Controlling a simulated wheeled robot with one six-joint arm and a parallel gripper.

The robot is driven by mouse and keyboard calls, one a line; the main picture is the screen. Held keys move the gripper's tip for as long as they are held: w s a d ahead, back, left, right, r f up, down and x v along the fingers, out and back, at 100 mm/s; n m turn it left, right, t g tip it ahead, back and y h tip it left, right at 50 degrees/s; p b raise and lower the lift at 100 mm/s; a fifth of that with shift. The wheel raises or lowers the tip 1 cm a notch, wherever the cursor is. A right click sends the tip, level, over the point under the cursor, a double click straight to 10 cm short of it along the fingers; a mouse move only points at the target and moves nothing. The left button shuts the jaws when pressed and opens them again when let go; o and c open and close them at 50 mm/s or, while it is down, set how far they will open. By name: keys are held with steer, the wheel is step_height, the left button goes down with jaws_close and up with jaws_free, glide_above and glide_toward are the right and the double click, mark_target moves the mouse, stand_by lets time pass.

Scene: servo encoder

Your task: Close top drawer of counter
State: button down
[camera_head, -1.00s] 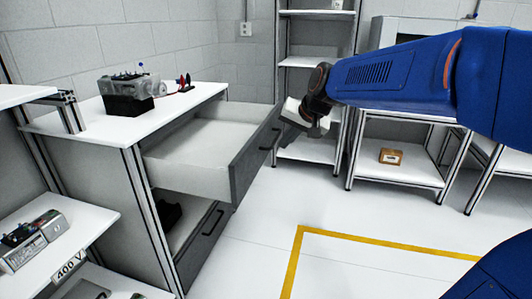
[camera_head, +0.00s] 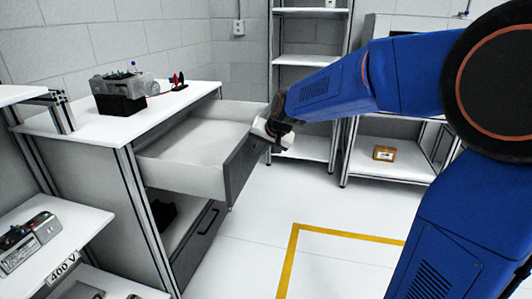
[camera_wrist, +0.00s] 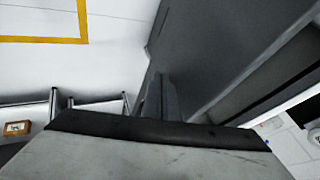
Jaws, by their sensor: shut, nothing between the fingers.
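The counter (camera_head: 75,124) has a white top and stands at the left in the head view. Its top drawer (camera_head: 190,178) is pulled well out, with a white inside and a dark grey front (camera_head: 240,168). My gripper (camera_head: 264,138) is at the far upper end of that front, on its outer side. In the wrist view my gripper's fingers (camera_wrist: 160,98) are closed together and empty, close against the grey drawer front (camera_wrist: 210,45). I cannot tell whether they touch it. My gripper hides part of the front and its handle in the head view.
A lower drawer (camera_head: 205,225) of the counter is also partly out. A motor device (camera_head: 120,95) stands on the counter top. Shelves (camera_head: 310,60) and a table with an orange-brown box (camera_head: 384,153) are behind. White floor with a yellow line (camera_head: 290,255) is clear in front.

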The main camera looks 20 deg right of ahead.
steer(key=shift+w+a, duration=0.1)
steer(key=shift+a, duration=0.2)
steer(key=w+a, duration=0.5)
steer(key=a, duration=0.4)
steer(key=w+a, duration=0.5)
steer(key=a, duration=0.4)
steer(key=w+a, duration=0.5)
steer(key=a, duration=0.4)
steer(key=shift+w+a, duration=0.2)
steer(key=shift+w, duration=0.2)
steer(key=shift+w+a+r, duration=0.1)
steer(key=shift+w+a, duration=0.05)
steer(key=shift+a, duration=0.1)
steer(key=shift+r, duration=0.1)
